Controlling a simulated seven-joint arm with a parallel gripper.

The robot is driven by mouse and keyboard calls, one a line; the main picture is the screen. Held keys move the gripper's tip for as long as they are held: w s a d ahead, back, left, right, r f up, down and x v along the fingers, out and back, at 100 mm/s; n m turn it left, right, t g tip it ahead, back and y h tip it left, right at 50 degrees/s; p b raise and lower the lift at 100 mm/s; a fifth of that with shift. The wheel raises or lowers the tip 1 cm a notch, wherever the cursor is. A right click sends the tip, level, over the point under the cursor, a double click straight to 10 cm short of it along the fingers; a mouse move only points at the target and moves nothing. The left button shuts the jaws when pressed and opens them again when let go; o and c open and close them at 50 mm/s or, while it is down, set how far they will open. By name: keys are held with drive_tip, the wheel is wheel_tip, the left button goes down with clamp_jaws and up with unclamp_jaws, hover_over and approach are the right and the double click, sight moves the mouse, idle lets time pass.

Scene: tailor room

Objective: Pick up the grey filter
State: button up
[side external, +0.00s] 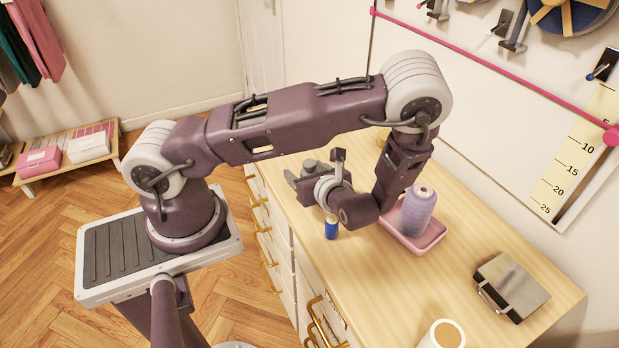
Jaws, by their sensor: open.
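My gripper (296,183) is low over the left part of the wooden cabinet top, pointing away from the camera stand, with its jaws open. I cannot pick out a grey filter with certainty. A small grey rounded shape (311,167) shows just beyond the jaws, partly hidden by my wrist; I cannot tell whether it is the filter or part of the gripper. A grey metal box with a handle (513,283) lies at the right of the top, well away from my gripper.
A lilac thread cone (417,211) stands in a pink tray (432,240) beside my forearm. A small blue-and-white item (331,229) stands below my wrist near the front edge. A white round container (443,335) is at the near right. The wooden top (465,225) between tray and box is clear.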

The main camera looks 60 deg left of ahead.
drive_tip(key=shift+a+f, duration=0.1)
drive_tip(key=shift+a, duration=0.15)
clamp_jaws()
